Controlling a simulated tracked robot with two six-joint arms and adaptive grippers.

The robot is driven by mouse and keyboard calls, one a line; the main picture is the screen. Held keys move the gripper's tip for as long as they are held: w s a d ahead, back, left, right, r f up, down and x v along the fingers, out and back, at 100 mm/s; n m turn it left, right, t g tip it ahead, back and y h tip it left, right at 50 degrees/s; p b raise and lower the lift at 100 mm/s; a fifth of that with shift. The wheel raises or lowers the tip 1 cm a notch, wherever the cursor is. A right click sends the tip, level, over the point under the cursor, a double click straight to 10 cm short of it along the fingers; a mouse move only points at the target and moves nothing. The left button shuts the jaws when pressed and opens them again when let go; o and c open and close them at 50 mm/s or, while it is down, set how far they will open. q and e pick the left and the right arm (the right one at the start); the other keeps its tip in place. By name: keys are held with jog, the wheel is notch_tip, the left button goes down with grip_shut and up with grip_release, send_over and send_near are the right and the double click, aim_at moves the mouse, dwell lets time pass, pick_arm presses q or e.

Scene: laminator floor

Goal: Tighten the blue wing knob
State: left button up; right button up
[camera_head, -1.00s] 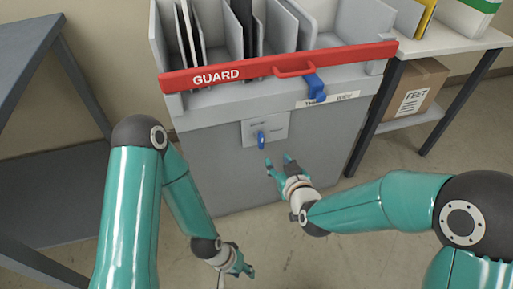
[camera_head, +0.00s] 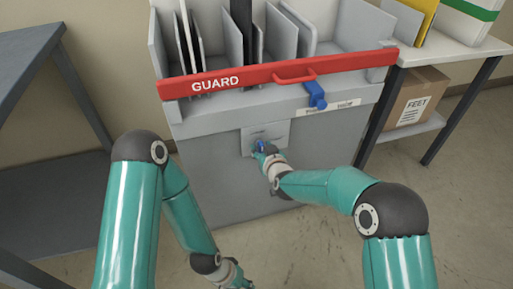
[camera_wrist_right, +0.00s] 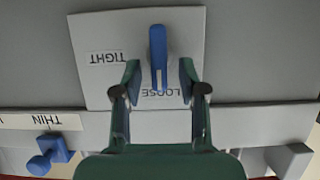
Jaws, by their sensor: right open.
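The blue wing knob (camera_wrist_right: 157,48) sits on a light grey plate (camera_wrist_right: 185,30) on the machine's front. In the right wrist view its wing stands upright in the picture, its lower end at the LOOSE label (camera_wrist_right: 162,92); the TIGHT label (camera_wrist_right: 105,57) is to the left. My right gripper (camera_wrist_right: 160,72) is open, one finger on each side of the wing, with visible gaps. In the head view the right gripper (camera_head: 262,149) is at the plate and partly hides the knob. My left gripper (camera_head: 241,284) is low at the bottom edge, its fingers mostly cut off.
A red GUARD bar (camera_head: 260,76) with a handle crosses the machine (camera_head: 215,165) above the plate. A blue slider (camera_head: 316,96) sits under it, beside a label strip.

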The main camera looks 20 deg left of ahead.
jog(key=shift+w+a+f, duration=0.25)
jog(key=shift+w+a, duration=0.15)
jog(key=shift+w, duration=0.15)
